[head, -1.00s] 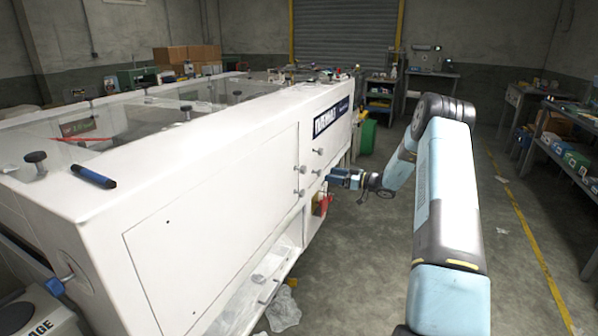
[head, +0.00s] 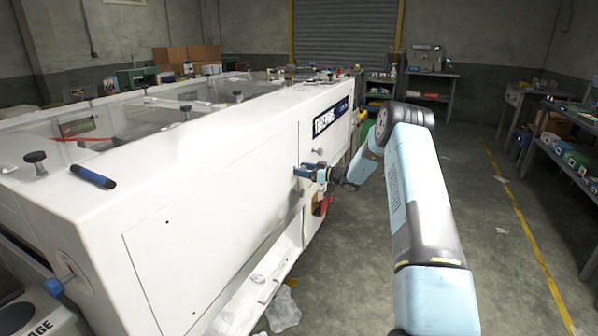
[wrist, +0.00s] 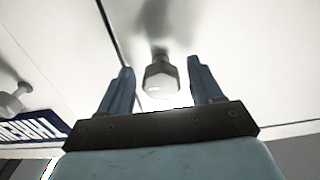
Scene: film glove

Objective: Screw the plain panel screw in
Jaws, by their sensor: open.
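A screw (wrist: 161,78) with a pale, faceted head and a dark collar stands out from the white panel in the wrist view. My gripper (wrist: 159,68) is open, with one blue finger on each side of the screw head and visible gaps between. In the head view my gripper (head: 298,170) is at the machine's white side panel (head: 215,210), near the panel seam. It hides the screw there. Another screw (head: 319,151) sticks out above and right of my gripper; a screw also shows at the left edge of the wrist view (wrist: 14,101).
The white machine fills the left, with a blue marker (head: 93,177) and dark knobs on top. A dark label (head: 331,117) is above my gripper. The floor to the right is mostly clear, up to shelves (head: 570,150).

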